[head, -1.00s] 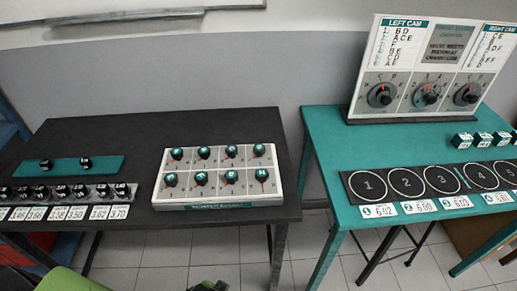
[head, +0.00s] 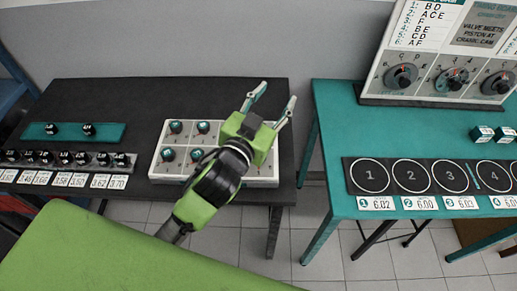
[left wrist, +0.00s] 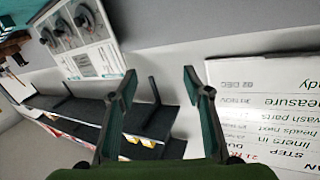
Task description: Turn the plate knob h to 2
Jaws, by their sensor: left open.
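The plate (head: 156,178) is a light panel with two rows of teal-capped knobs on the dark table. Its left knobs show, such as an upper one (head: 176,127) and a lower one (head: 168,154). The knobs on its right half are hidden behind my left arm and gripper, and I cannot read any knob letters. My left gripper (head: 278,95) is open and empty, above the plate's right side with fingers pointing toward the wall. The left wrist view shows its two spread fingers (left wrist: 160,78) with nothing between them. My right gripper is not in view.
A knob rack (head: 70,160) and teal strip (head: 105,131) lie left of the plate. A teal table (head: 330,120) stands right across a gap, with a numbered mat (head: 392,188) and dial board (head: 430,97). A wall sheet (left wrist: 260,100) shows in the left wrist view.

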